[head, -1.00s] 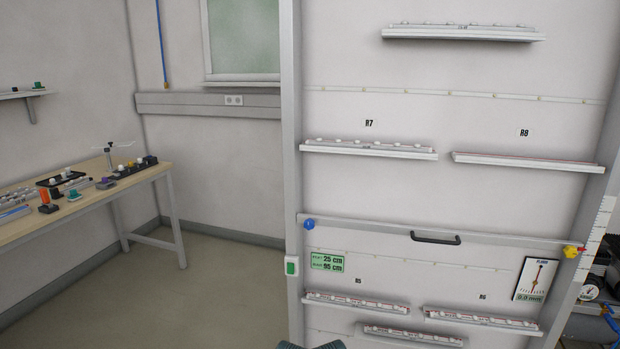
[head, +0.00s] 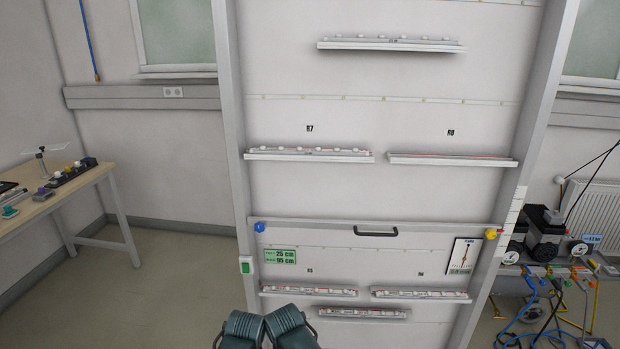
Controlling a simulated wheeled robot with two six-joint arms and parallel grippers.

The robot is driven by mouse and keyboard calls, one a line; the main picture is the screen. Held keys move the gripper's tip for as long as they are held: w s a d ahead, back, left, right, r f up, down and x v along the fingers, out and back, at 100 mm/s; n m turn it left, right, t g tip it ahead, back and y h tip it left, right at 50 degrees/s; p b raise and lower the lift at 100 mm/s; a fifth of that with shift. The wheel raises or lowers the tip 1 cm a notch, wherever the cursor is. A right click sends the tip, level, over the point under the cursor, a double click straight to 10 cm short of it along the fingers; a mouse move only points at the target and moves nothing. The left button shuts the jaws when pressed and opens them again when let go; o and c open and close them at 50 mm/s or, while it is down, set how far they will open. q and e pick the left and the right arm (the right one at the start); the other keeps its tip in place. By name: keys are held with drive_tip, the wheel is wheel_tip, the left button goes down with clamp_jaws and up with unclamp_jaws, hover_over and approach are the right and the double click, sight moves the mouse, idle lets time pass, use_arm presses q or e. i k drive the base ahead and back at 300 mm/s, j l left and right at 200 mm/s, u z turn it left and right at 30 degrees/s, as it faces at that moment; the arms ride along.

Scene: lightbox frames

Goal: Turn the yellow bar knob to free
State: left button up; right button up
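The yellow bar knob (head: 491,234) is small in the head view, at the right end of the grey rail (head: 340,227) that crosses the white panel. Its exact turn position is too small to read. A blue knob (head: 260,227) sits at the left end of the same rail. Two dark teal ribbed parts of my own arms show at the bottom edge, well below and left of the yellow knob. No gripper fingers are in the picture.
A black handle (head: 376,232) is at the rail's middle. Narrow ledges (head: 309,155) carry small white pieces. A dial card (head: 464,256) hangs below the yellow knob. Cables and equipment (head: 555,295) crowd the right. A workbench (head: 40,208) stands left, with open floor before it.

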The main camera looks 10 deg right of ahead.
sight(490, 234)
drive_tip(key=z, duration=1.55)
